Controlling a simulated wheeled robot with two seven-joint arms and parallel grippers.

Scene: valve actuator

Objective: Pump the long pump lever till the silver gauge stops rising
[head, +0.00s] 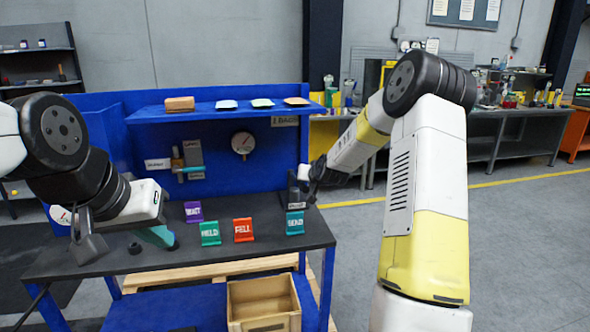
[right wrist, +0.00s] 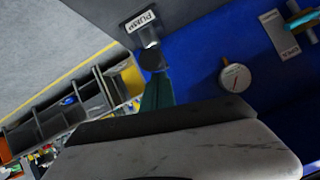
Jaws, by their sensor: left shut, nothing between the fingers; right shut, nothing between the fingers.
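The silver-rimmed round gauge (head: 243,143) is on the blue back panel, and it also shows in the right wrist view (right wrist: 236,77). Its needle is too small to read exactly. A PUMP label (right wrist: 138,20) shows in the right wrist view, with a black joint (right wrist: 152,58) and a teal lever (right wrist: 158,92) below it. The lever's lower end is hidden behind my right gripper (right wrist: 170,140). In the head view my right gripper (head: 309,186) is shut at the bench's right end, close to the pump; contact cannot be told. My left gripper (head: 90,246) is shut and empty at the left.
Purple (head: 194,211), green (head: 210,233), red (head: 243,230) and teal (head: 295,223) labelled blocks stand on the dark bench top (head: 262,256). A teal handle (head: 157,236) lies by my left wrist. A blue shelf (head: 215,110) overhangs the panel. A wooden crate (head: 264,303) sits below.

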